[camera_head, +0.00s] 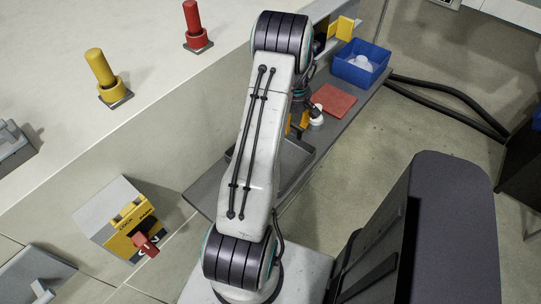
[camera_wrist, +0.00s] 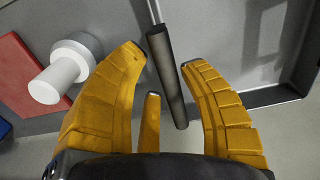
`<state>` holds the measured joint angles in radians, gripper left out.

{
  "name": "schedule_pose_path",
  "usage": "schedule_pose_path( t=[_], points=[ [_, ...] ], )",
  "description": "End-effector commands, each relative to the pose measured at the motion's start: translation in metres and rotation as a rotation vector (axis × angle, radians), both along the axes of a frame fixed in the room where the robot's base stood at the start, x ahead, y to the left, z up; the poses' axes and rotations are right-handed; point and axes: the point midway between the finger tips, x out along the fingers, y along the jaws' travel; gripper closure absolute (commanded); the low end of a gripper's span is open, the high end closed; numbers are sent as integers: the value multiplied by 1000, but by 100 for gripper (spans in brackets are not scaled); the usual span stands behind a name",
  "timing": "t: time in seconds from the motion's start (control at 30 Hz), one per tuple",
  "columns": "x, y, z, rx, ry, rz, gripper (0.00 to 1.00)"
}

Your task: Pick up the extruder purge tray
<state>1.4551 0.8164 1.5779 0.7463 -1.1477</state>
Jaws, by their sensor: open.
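A shallow grey tray with a dark raised rim, which I take as the extruder purge tray (camera_head: 296,160), lies on the grey shelf, partly hidden behind my arm. Its rim also shows at the right of the wrist view (camera_wrist: 280,96). A dark cylindrical handle on a thin metal rod (camera_wrist: 168,82) appears between my fingertips; I cannot tell whether it belongs to the tray. My gripper (camera_wrist: 162,72) has its orange fingers spread on either side of this handle, with a visible gap. In the head view, my gripper (camera_head: 297,122) is mostly hidden by the arm.
A white cylindrical piece (camera_wrist: 62,75) stands close to the left finger, beside a red plate (camera_wrist: 28,72). A blue bin (camera_head: 362,66) and yellow blocks (camera_head: 343,28) are farther along the shelf. A yellow box with a red lever (camera_head: 130,232) is at left.

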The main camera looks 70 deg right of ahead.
Motion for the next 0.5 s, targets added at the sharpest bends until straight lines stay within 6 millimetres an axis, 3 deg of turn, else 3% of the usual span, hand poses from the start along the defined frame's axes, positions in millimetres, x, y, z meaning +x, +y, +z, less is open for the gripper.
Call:
schedule_pose_path(
  t=[0.3, 0.5],
  points=[
    [5, 2, -40, 3, 0, 0, 62],
    [5, 1, -48, 1, 0, 0, 62]
  ],
)
